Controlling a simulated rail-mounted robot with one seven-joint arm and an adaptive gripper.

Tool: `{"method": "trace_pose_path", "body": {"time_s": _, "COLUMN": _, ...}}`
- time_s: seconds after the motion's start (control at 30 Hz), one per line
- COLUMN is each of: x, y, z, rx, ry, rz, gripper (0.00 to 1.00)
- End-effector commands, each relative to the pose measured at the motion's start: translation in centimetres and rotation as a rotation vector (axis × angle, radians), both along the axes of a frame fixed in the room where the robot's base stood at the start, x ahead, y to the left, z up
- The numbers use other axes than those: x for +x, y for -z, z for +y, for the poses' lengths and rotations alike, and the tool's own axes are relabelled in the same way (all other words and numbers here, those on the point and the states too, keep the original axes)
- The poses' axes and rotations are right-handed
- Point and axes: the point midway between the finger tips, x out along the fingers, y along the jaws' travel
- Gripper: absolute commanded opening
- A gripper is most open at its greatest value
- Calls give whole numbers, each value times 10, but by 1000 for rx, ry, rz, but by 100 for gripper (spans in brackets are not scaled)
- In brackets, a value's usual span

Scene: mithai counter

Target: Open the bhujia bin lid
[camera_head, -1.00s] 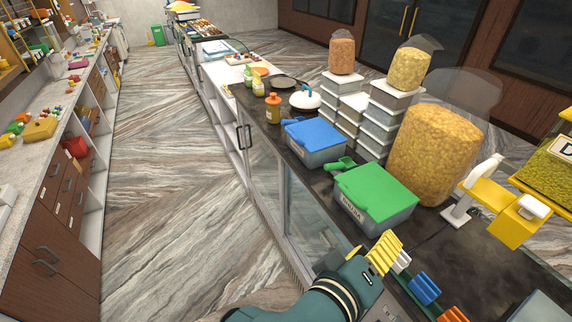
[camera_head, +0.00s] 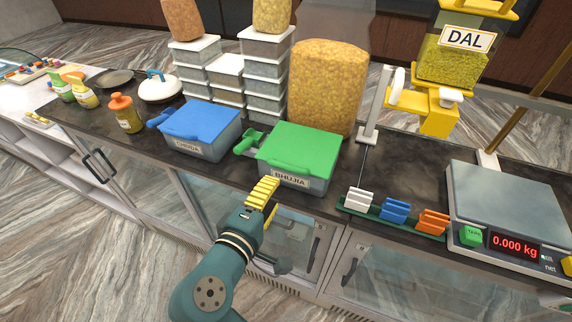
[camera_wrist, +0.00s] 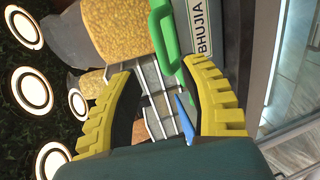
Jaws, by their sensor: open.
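The bhujia bin (camera_head: 284,181) is a clear box labelled BHUJIA, standing on the dark counter near its front edge. Its green lid (camera_head: 300,148) lies flat and closed on top. A green scoop (camera_head: 248,142) sits at the bin's left side. My gripper (camera_head: 263,191) has yellow ribbed fingers and is just in front of the bin's lower left front, apart from the lid. In the wrist view my gripper (camera_wrist: 165,100) is open and empty, with the bin's label (camera_wrist: 207,30) and part of the green lid (camera_wrist: 192,68) beyond the fingers.
A blue-lidded bin (camera_head: 203,121) stands left of the bhujia bin. A large bag of yellow snack (camera_head: 327,88) is behind it. To the right are coloured clips on a green rack (camera_head: 380,215), a scale (camera_head: 505,195) and a yellow DAL dispenser (camera_head: 458,60). Stacked containers (camera_head: 265,75) stand behind.

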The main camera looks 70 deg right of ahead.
Motion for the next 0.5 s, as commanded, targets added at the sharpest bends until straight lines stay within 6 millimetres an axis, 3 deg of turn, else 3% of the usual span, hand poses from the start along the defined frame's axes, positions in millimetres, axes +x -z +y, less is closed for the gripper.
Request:
{"method": "trace_pose_path", "body": {"time_s": 0.3, "x": 0, "y": 13, "z": -74, "rx": 1, "ry": 3, "rz": 1, "gripper": 44}}
{"method": "trace_pose_path", "body": {"time_s": 0.5, "x": 1, "y": 20, "z": -98, "rx": 0, "ry": 0, "rz": 0, "gripper": 44}}
